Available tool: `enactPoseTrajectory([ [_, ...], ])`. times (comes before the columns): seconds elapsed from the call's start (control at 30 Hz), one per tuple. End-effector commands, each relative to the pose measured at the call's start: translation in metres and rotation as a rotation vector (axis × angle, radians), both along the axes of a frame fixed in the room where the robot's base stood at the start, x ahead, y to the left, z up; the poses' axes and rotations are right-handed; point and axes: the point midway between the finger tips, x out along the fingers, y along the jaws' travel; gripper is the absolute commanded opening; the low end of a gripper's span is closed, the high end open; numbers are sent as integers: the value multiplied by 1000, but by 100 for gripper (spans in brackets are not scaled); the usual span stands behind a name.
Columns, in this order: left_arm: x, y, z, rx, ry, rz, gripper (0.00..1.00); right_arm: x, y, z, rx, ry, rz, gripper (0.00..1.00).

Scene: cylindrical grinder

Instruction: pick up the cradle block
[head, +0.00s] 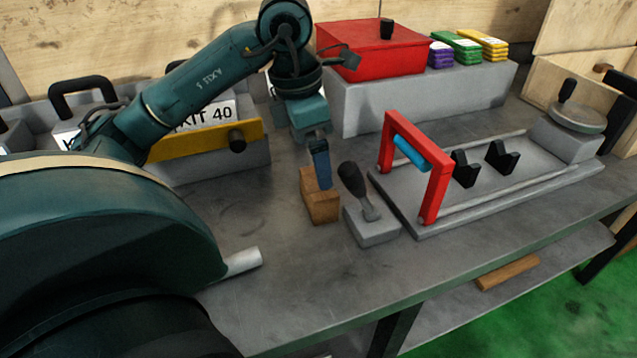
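A small wooden block (322,209), which looks like the cradle block, sits on the grey bench top left of the grey block with the black handle. My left gripper (321,178) points down at the top of this wooden block, its blue fingers reaching the block's upper edge. The fingers are seen nearly edge-on and overlap, so I cannot tell whether they are open or closed on the block. The block appears to rest on the bench. My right gripper is not in view.
A grey block with a black handle (371,228) stands close to the right of the wooden block. Beyond it is a grey fixture plate (400,205) with a red frame (436,185). A metal cylinder (243,262) lies near the front left. Bare bench lies in front.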

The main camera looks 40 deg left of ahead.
Motion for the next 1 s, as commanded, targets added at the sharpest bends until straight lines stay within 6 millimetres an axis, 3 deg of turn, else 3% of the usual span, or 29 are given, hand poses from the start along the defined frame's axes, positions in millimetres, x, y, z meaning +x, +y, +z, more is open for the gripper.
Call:
enactPoseTrajectory([
  [0.1, 2, -2, -25, 0, 5, -1, 100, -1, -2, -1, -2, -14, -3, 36],
  [0.37, 6, -4, -46, -1, 2, -1, 100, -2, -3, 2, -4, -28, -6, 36],
  [0.7, 15, -5, -91, -3, 3, -2, 100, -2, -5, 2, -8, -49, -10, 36],
  [1.0, 16, -5, -95, -1, 1, -2, 100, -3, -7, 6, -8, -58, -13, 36],
])
